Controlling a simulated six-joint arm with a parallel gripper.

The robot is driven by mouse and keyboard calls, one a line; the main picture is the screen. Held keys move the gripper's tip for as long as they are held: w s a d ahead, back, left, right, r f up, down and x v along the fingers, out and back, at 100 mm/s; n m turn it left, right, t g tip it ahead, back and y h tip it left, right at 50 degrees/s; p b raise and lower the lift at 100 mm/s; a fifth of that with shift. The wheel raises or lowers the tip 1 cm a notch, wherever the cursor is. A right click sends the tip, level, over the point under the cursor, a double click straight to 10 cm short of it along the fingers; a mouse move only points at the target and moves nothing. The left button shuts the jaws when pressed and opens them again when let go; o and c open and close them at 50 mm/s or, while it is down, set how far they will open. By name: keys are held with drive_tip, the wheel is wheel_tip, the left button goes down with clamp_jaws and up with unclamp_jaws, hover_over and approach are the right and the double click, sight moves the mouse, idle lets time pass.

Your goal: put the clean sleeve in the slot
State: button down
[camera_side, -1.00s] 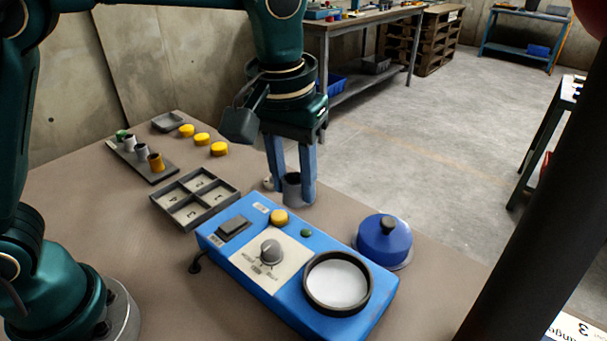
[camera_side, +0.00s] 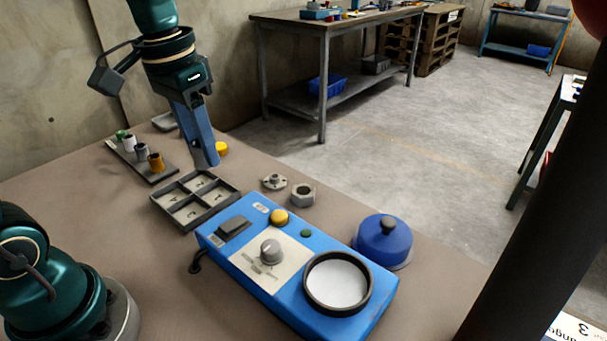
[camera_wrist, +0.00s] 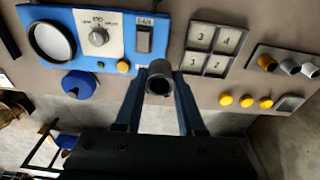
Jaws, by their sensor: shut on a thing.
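My gripper (camera_side: 205,163) is shut on a grey sleeve (camera_wrist: 160,80), which the wrist view shows upright between the fingers with its dark bore facing the camera. In the side view the fingers mostly hide the sleeve. The gripper hangs above the far edge of a dark tray (camera_side: 157,200) with four numbered compartments; the tray also shows in the wrist view (camera_wrist: 213,50). No sleeve shows in its compartments. A grey rack (camera_side: 128,157) at the left holds several short cylinders, among them an orange one (camera_side: 157,162). I cannot tell which place is the slot.
A blue control box (camera_side: 300,265) with a knob and round dish stands in front, a blue lidded pot (camera_side: 384,240) to its right. A grey hex piece (camera_side: 303,194) and a small flange (camera_side: 273,182) lie behind the box. Yellow caps (camera_wrist: 246,101) lie near the rack.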

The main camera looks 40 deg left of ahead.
drive_tip(key=shift+w+a+f+n, duration=0.15)
drive_tip(key=shift+w+n, duration=0.1)
drive_tip(key=shift+n, duration=0.45)
drive_tip(key=s+a+f+n+y, duration=0.15)
drive_tip(key=a+f+n, duration=0.25)
drive_tip(key=a+n, duration=0.5)
drive_tip(key=n+g, duration=0.2)
drive_tip(key=n, duration=0.8)
hover_over(135, 224)
wheel_tip(135, 224, down, 4)
drive_tip(key=f, duration=0.1)
drive_tip(key=shift+d+f, duration=0.2)
drive_tip(key=shift+f, duration=3.35)
drive_tip(key=shift+f, duration=0.15)
drive_tip(key=c, duration=0.5)
unclamp_jaws()
